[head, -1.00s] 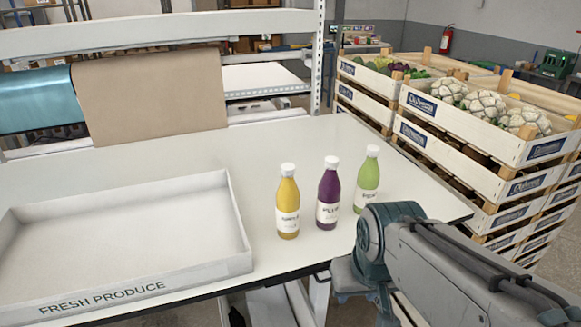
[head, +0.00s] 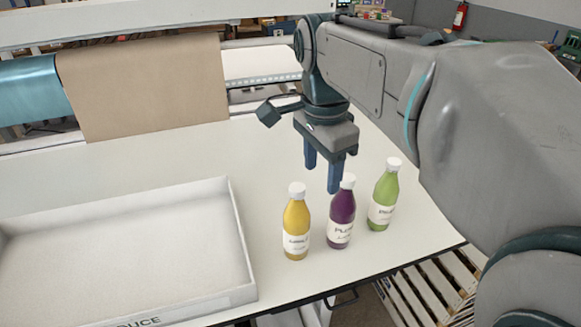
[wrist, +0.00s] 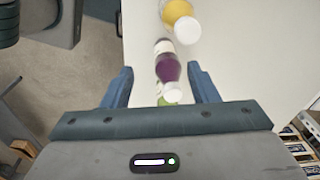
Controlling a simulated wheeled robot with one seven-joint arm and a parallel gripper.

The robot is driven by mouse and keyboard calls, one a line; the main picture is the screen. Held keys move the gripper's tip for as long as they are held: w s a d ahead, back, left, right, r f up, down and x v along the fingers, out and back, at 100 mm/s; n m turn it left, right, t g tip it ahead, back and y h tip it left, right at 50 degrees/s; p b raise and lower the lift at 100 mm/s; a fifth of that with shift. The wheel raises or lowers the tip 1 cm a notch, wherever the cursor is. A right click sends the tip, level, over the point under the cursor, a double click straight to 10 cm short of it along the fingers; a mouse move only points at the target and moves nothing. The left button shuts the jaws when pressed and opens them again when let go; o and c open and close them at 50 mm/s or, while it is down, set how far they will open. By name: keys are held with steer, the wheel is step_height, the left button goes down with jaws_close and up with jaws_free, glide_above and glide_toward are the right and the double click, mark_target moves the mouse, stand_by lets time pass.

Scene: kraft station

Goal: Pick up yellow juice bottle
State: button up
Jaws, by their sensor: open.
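The yellow juice bottle (head: 296,225) stands upright on the white table, with a white cap and a white label. It is the leftmost of three bottles in the head view. My gripper (head: 323,180) is open and empty, pointing down above and behind the purple bottle, to the right of the yellow one. In the wrist view the yellow bottle (wrist: 177,14) shows at the top edge, beyond the fingers and partly cut off. The purple bottle (wrist: 167,68) appears between the fingers (wrist: 163,85) in that view, and nothing is gripped.
The purple bottle (head: 341,222) stands close to the right of the yellow one, then the green bottle (head: 382,205). A white tray (head: 236,230) lies to the left, empty where visible. The table (head: 190,155) behind the bottles is clear.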

mark_target(298, 186)
steer(key=w+a+r+m, duration=0.2)
steer(key=a+r+m, duration=0.1)
steer(key=r+m, duration=0.25)
steer(key=shift+n+g, duration=0.35)
steer(key=shift+g, duration=0.05)
step_height(298, 186, down, 8)
steer(key=shift+w+a+r+p, duration=0.1)
steer(key=shift+p, duration=0.2)
steer(key=shift+w+a+f+p, duration=0.1)
steer(key=shift+a+f+p, duration=0.1)
steer(key=shift+f, duration=1.15)
steer(key=shift+w+a+f+p, duration=0.1)
steer(key=shift+f+p, duration=0.1)
steer(key=shift+f, duration=1.1)
jaws_close()
